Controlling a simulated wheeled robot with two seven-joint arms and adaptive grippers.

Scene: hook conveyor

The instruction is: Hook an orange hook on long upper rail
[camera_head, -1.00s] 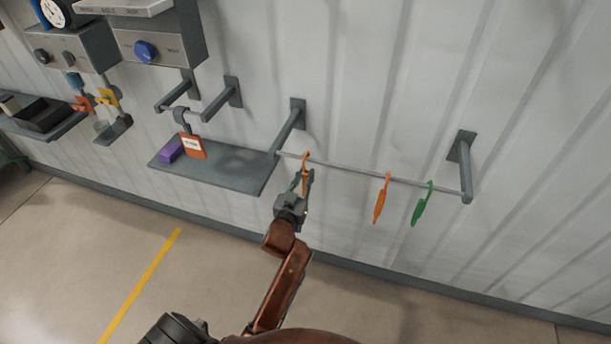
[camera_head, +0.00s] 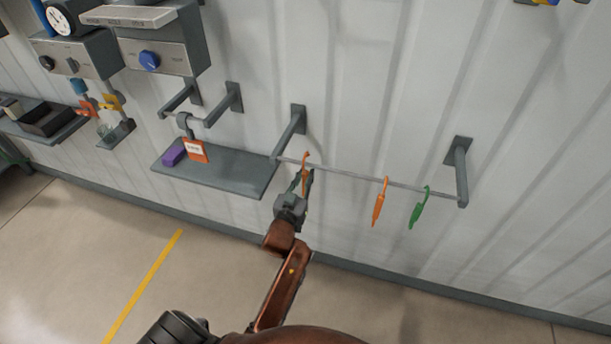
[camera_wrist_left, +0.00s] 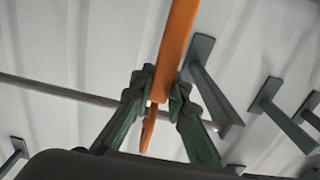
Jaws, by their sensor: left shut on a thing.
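The long upper rail (camera_head: 340,173) runs between two grey wall brackets. My left gripper (camera_head: 304,186) is at the rail's left end and shut on an orange hook (camera_head: 306,161). The hook's top is at the rail; from the head view I cannot tell whether it hangs on the rail. In the left wrist view the orange hook (camera_wrist_left: 176,45) stands between the green fingers (camera_wrist_left: 160,92), with the rail (camera_wrist_left: 60,91) behind. A second orange hook (camera_head: 379,203) and a green hook (camera_head: 419,208) hang farther right on the rail. My right gripper is not in view.
A grey shelf (camera_head: 235,175) left of the rail holds a purple block (camera_head: 173,156). An orange tag (camera_head: 196,150) hangs by it from a short rail. Control boxes (camera_head: 165,52) are on the wall at upper left. The floor below the rail is clear.

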